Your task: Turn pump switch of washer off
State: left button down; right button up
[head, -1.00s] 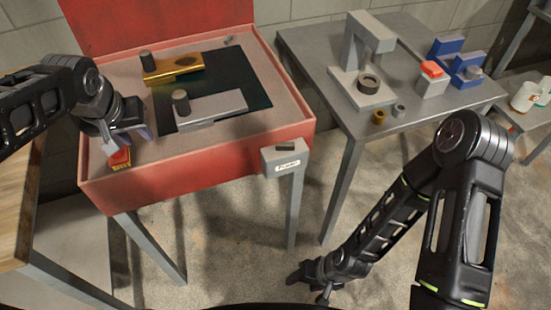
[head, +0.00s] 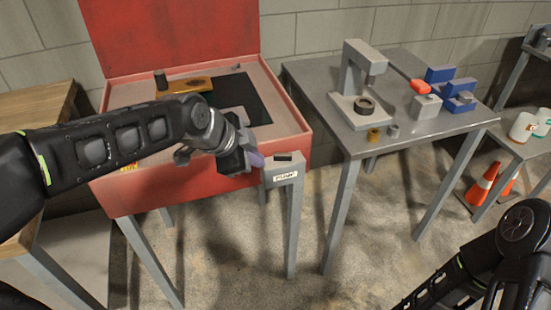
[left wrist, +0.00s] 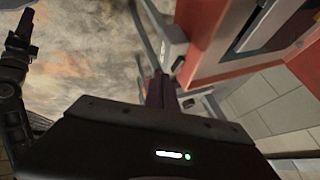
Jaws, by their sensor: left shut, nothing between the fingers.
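The washer is a red open-lidded tub (head: 205,178) on grey legs. On its front right corner is a grey pump box (head: 270,180) labelled PUMP, with a dark switch (head: 284,157) on top. The switch also shows in the left wrist view (left wrist: 178,64), just past the fingertips; I cannot tell which way it is set. My left gripper (head: 256,159) is shut and empty, just left of the pump box and close to it. Its purple fingers show in the left wrist view (left wrist: 160,92). A black part at that view's left edge seems to be my right gripper (left wrist: 22,35), its jaws unclear.
My left arm hides part of the tub. A gold part (head: 183,86) lies inside it. A grey table (head: 420,95) to the right holds a grey press stand (head: 352,85) and blue blocks (head: 440,76). Floor in front is clear.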

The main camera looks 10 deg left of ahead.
aim_at(283, 157)
pick_arm(q)
jog(key=shift+f, duration=0.1)
jog(key=x, duration=1)
jog(key=shift+w+p, duration=0.2)
jog(key=shift+p, duration=0.2)
jog(key=shift+w+a+p, duration=0.15)
jog(key=shift+w+p, duration=0.05)
jog(key=shift+w, duration=0.4)
jog(key=shift+w+a+p, duration=0.15)
jog(key=shift+w+p, duration=0.05)
jog(key=shift+w, duration=0.4)
jog(key=shift+w+a, duration=0.15)
jog(key=shift+w, duration=0.45)
